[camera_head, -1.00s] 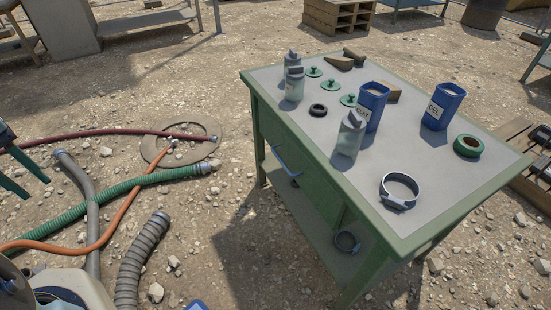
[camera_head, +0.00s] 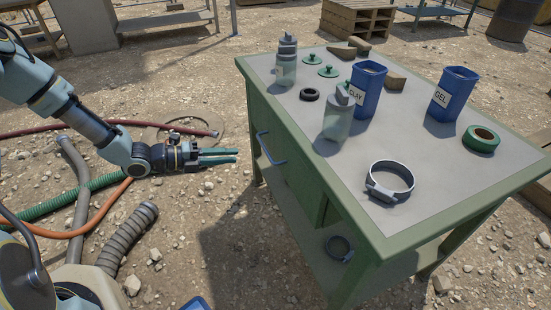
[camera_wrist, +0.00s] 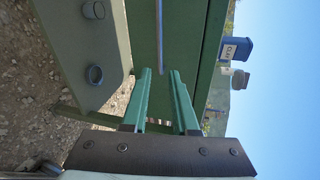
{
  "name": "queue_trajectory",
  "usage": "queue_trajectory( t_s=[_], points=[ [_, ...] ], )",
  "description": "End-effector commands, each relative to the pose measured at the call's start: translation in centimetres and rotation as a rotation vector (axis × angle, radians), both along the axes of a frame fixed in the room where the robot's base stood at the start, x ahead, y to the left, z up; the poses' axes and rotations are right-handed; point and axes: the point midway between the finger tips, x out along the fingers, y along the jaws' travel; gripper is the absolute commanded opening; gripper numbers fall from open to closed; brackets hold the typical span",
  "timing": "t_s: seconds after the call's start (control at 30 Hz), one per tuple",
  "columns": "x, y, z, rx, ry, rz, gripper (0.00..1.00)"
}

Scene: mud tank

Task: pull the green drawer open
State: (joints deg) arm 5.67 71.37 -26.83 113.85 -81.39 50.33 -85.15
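The green drawer (camera_head: 289,168) is in the side of the green workbench and looks shut. Its blue bar handle (camera_head: 268,149) stands out from the front. My gripper (camera_head: 236,156) is left of the handle, apart from it, with its green fingers pointing at the bench. In the wrist view the two fingers (camera_wrist: 160,72) are apart with nothing between them. The handle (camera_wrist: 159,32) shows there as a thin upright bar, in line with the gap, beyond the tips. The drawer front (camera_wrist: 180,42) fills the area behind it.
The bench top (camera_head: 428,165) holds a clay bin (camera_head: 367,92), a gel bin (camera_head: 452,95), bottles, a metal clamp ring (camera_head: 390,180) and green tape (camera_head: 481,139). A lower shelf (camera_head: 285,218) lies under the drawer. Hoses (camera_head: 60,205) lie on the stony ground at left.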

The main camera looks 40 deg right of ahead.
Motion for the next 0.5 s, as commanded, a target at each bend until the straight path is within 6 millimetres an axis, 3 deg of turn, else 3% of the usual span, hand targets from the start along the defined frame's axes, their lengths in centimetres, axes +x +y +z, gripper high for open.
queue_trajectory(
  t_s=[0.27, 0.5],
  points=[
    [0.0, -2.3, -1.1, -0.003, 0.113, 0.068, 0.27],
    [-1.6, -6.0, -1.9, -0.002, 0.11, 0.064, 0.27]
  ],
)
